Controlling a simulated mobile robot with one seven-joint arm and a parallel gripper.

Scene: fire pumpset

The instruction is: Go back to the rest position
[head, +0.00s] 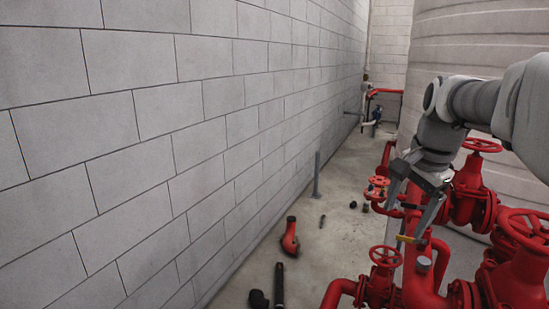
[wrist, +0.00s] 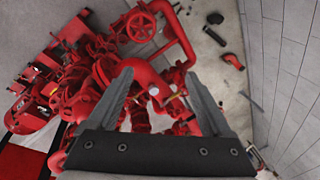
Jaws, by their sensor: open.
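My gripper (head: 408,212) hangs down at the right of the head view, above the red pumpset pipes (head: 425,270). Its two fingers are apart, and I see nothing held between them. In the wrist view my gripper (wrist: 163,90) also shows spread fingers, with red pipes and valves (wrist: 125,75) behind and below them. A red handwheel (head: 385,256) stands just left of and below the fingers in the head view. I cannot tell how far the fingertips are from the pipes.
Red valves with handwheels (head: 525,230) fill the lower right. A block wall (head: 150,150) runs along the left. A loose red pipe piece (head: 290,238) and dark parts (head: 279,285) lie on the floor. A grey post (head: 317,175) stands by the wall.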

